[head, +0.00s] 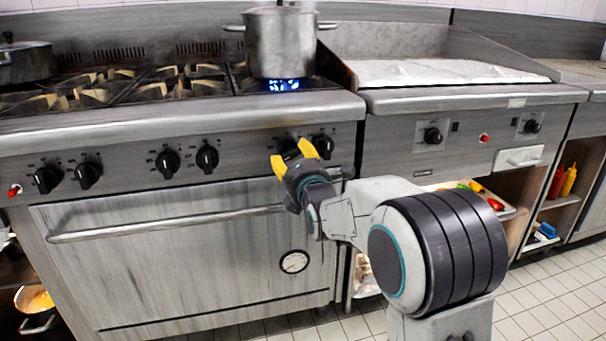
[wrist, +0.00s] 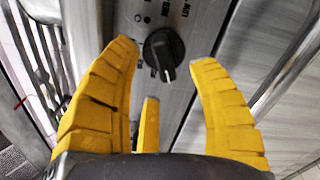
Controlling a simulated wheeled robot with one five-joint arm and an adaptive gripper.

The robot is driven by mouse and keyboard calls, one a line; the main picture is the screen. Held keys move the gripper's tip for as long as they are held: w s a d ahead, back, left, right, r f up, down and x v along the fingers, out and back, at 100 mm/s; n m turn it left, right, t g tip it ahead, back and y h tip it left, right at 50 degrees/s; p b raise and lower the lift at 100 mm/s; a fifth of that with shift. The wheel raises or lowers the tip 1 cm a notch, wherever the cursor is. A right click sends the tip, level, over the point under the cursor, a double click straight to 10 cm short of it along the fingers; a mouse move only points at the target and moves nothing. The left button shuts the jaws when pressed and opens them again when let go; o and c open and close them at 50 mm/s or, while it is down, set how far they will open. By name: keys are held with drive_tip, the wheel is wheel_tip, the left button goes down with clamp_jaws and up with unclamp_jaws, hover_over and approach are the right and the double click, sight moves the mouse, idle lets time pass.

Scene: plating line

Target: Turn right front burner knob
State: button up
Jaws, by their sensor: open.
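The stove's front panel carries several black knobs. Its right-hand pair is a knob (head: 322,143) at the right end and one (head: 289,146) to its left, partly hidden behind my fingers. My gripper (head: 293,157) has yellow fingers and is open and empty in front of this pair.
A steel pot (head: 281,45) stands on the right side of the stove above a blue flame (head: 284,85). The oven door handle (head: 165,225) juts out below the knobs. A griddle (head: 450,72) with its own knob (head: 432,136) adjoins at right.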

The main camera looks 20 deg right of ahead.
drive_tip(key=s, duration=0.8)
drive_tip(key=shift+s, duration=0.35)
drive_tip(key=shift+r, duration=0.1)
drive_tip(key=s+r+m+g+p, duration=0.7)
drive_tip(key=s+r+m+p, duration=0.4)
drive_tip(key=s+p, duration=0.5)
drive_tip(key=s+r+m+g+p, duration=0.7)
drive_tip(key=s+r+m+p, duration=0.5)
drive_tip(key=p, duration=1.4)
drive_tip(key=s+r, duration=0.2)
drive_tip(key=s, duration=0.2)
drive_tip(key=shift+r, duration=0.2)
drive_tip(key=shift+s+d, duration=0.1)
